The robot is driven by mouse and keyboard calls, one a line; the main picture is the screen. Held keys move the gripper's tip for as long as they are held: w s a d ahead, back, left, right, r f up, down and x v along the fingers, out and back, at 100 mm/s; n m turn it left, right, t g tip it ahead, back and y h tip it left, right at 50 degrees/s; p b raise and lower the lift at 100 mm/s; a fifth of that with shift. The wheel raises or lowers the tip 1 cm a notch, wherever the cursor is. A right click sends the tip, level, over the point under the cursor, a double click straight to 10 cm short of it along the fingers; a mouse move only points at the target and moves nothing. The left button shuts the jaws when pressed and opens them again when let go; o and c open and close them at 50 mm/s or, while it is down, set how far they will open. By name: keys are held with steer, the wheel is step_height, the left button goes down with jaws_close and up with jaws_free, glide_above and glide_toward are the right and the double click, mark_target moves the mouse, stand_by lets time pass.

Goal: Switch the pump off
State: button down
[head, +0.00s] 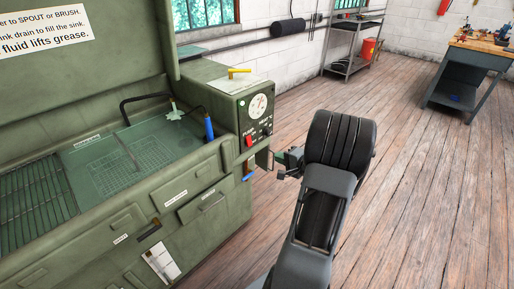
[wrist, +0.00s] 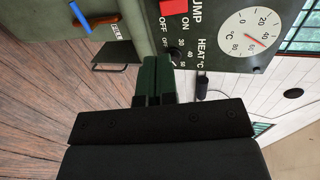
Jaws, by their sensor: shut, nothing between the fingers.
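The pump switch is a red rocker (head: 249,141) on the green control box (head: 228,98) at the right end of the parts washer. In the wrist view the red switch (wrist: 173,6) is cut by the top edge, beside "PUMP", "ON" and "OFF" lettering. I cannot tell which way it is set. My gripper (head: 279,158) is just right of and below the panel. In the wrist view my gripper (wrist: 158,62) is shut and empty, its fingertips near the panel's lower edge below the switch. I see no contact with the switch.
A dial (head: 258,106) sits above the switch, and a dark heat knob (wrist: 176,54) is close by my fingertips. Wooden floor (head: 420,180) to the right is clear.

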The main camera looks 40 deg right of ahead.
mark_target(249, 141)
steer(key=x, duration=1.4)
